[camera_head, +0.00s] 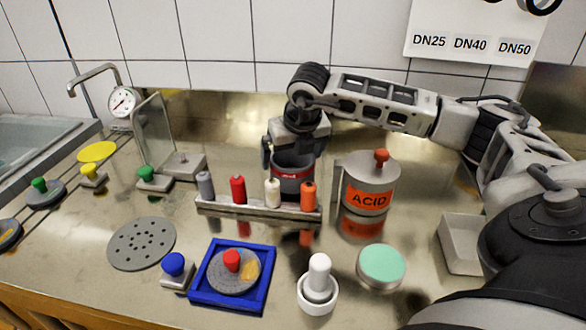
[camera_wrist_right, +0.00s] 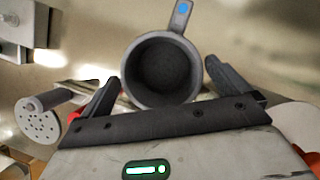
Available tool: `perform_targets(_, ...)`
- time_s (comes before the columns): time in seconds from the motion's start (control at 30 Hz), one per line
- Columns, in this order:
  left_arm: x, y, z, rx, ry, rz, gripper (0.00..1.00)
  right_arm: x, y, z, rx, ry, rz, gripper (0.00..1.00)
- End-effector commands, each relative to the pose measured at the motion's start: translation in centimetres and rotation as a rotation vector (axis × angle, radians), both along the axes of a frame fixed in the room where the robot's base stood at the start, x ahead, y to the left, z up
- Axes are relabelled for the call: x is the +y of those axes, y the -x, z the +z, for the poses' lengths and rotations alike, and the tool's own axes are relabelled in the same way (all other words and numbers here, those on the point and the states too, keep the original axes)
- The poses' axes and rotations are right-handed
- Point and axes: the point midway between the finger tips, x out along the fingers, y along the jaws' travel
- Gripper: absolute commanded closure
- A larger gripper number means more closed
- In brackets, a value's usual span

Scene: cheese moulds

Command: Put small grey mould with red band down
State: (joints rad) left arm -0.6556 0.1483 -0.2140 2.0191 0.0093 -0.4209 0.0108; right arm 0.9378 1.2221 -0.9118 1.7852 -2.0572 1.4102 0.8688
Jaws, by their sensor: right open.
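The small grey mould with red band (camera_head: 293,181) is upright behind the bottle rack in the head view. The rack's bottles hide its base, so I cannot tell whether it rests on the counter. In the right wrist view the mould (camera_wrist_right: 162,70) shows as an open, empty grey cup, its handle with a blue dot pointing away. My right gripper (camera_head: 292,158) is above and around it, fingers open on either side. In the wrist view, gaps show between the mould and the fingers of the gripper (camera_wrist_right: 164,88). My left gripper is not in view.
A rack (camera_head: 259,208) with several coloured bottles stands just in front of the mould. An ACID can (camera_head: 370,187) is close on the right. A blue tray (camera_head: 265,249), a perforated grey disc (camera_head: 142,243) and a green-topped jar (camera_head: 381,267) are nearer. A steel splashback is behind.

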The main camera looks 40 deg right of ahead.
Motion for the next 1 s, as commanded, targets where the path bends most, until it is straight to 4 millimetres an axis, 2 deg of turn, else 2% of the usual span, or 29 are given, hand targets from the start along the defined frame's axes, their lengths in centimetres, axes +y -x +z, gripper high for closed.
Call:
perform_targets(0.03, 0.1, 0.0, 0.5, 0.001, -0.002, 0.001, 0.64, -0.2, -0.2, -0.6, 0.005, 0.0, -0.001, 0.0)
perform_targets(0.2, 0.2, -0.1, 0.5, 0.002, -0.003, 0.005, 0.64, -0.5, -0.9, -2.7, 0.002, -0.001, -0.001, 0.0)
perform_targets(0.47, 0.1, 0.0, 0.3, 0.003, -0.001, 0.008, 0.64, -0.6, -1.1, -3.1, 0.0, 0.0, 0.0, 0.0)
perform_targets(0.5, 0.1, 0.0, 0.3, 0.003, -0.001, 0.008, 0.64, -0.5, -1.1, -3.1, 0.0, 0.0, 0.0, 0.03)
perform_targets(0.6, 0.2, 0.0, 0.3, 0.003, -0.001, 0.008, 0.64, -0.5, -1.1, -3.1, 0.0, 0.0, 0.0, 0.31)
perform_targets(0.63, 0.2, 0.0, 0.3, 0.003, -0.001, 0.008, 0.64, -0.5, -1.1, -3.1, 0.0, 0.0, 0.0, 0.35)
perform_targets(0.7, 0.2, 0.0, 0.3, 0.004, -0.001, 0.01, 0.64, -0.5, -1.1, -3.0, -0.001, -0.001, -0.001, 0.39)
perform_targets(1.0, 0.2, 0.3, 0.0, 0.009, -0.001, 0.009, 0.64, -0.5, -1.1, -2.7, -0.003, -0.001, 0.0, 0.39)
